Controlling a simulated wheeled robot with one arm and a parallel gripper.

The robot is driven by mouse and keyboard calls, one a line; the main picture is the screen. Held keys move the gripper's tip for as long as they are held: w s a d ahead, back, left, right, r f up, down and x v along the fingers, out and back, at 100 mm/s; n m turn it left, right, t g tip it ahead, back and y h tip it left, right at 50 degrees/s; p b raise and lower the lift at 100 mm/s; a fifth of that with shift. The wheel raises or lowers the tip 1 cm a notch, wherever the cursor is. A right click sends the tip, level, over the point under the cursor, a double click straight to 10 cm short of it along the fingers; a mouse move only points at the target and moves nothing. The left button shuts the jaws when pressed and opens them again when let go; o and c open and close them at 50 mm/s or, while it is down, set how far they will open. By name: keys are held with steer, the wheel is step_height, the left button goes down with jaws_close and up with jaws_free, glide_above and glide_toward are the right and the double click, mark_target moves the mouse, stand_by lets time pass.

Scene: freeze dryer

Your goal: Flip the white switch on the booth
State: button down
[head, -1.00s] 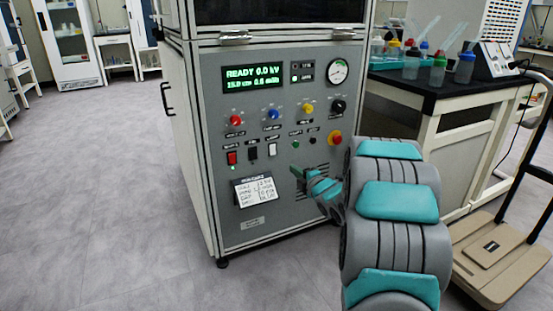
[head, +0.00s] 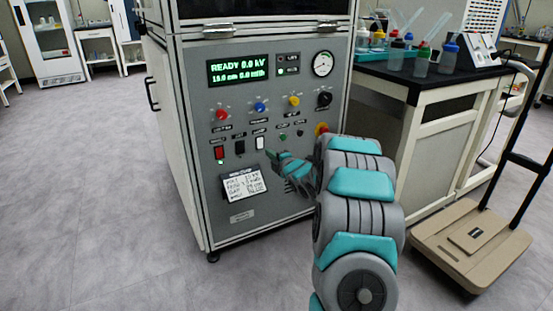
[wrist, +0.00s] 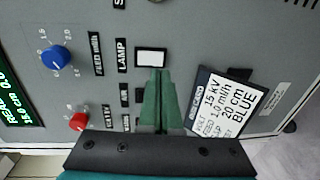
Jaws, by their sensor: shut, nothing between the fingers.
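The white switch (head: 260,143) is on the grey front panel of the booth (head: 245,215), right of a black switch (head: 239,147) and a red switch (head: 219,153). In the wrist view the white switch (wrist: 151,57) sits beside the LAMP label, just beyond my green fingertips. My gripper (head: 271,155) is shut and empty, just below and right of the white switch in the head view. In the wrist view my gripper (wrist: 158,72) points at the switch's near edge. I cannot tell whether the fingertips touch it.
A paper note (head: 245,184) is on the panel below the switches, close to my fingers. Coloured knobs, such as the blue knob (head: 260,106), are above. A black-topped bench (head: 430,75) with bottles and a beige platform cart (head: 472,240) stand at the right.

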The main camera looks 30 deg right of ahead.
mark_target(261, 147)
steer(key=shift+w+a+f, duration=0.1)
steer(key=shift+w+f, duration=0.1)
steer(key=shift+w, duration=1.05)
steer(key=shift+w+f, duration=0.15)
steer(key=shift+w, duration=1.1)
steer(key=shift+f, duration=0.1)
steer(key=shift+w+f+b, duration=0.1)
steer(key=shift+f+b, duration=0.1)
steer(key=shift+b, duration=0.25)
steer(key=shift+r, duration=0.25)
